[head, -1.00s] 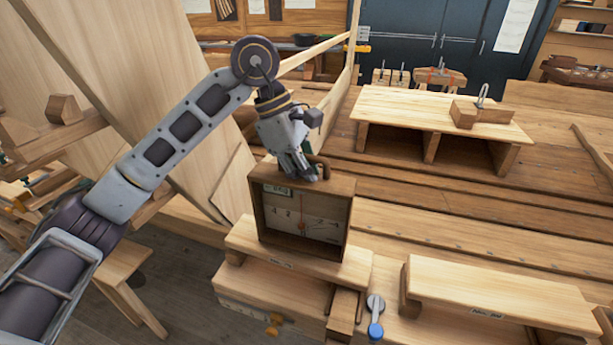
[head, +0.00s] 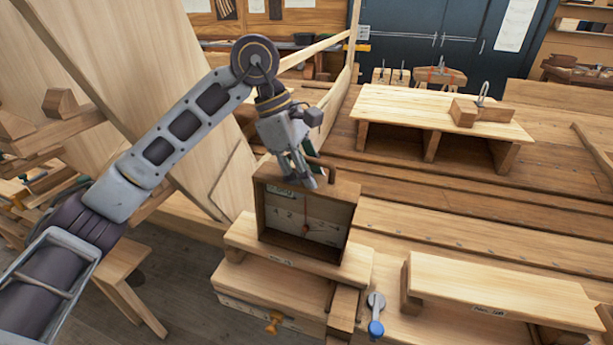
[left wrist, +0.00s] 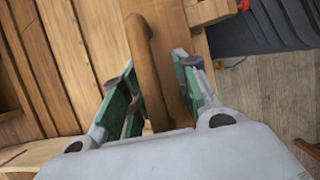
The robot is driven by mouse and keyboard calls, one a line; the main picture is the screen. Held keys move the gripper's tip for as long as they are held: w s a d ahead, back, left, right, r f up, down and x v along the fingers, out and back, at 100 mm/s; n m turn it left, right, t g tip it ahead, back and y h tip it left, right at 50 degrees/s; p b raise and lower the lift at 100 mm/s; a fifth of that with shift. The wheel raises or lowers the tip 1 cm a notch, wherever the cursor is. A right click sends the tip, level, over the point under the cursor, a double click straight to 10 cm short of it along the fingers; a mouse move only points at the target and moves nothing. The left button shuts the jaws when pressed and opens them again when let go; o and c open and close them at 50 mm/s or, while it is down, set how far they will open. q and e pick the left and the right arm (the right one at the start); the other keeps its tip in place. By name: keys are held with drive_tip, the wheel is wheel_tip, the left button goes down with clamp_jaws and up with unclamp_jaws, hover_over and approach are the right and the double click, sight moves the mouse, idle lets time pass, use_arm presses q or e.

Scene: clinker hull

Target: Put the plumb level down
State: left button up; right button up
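The plumb level (head: 352,215) is an upright wooden box with a pale dial face, a red pointer and a brown handle on top. It stands on a light wooden step (head: 262,250) in the lower middle of the head view. My left gripper (head: 303,182) is just above it, at the handle. In the left wrist view the handle (left wrist: 150,65) lies between the two green-padded fingers. The fingers are spread, with gaps beside the handle. My right gripper is in neither view.
A labelled low wooden bench (head: 500,288) stands to the right. A blue-ended lever (head: 376,328) is close to the step. A wider raised bench (head: 430,108) with a clamped block (head: 480,114) stands behind. Large leaning boards (head: 130,70) crowd the left.

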use_arm(q)
drive_tip(key=shift+r, duration=0.2)
drive_tip(key=shift+r+p, duration=0.35)
drive_tip(key=shift+p, duration=0.25)
drive_tip(key=shift+b+v, duration=0.7)
drive_tip(key=shift+v, duration=2.9)
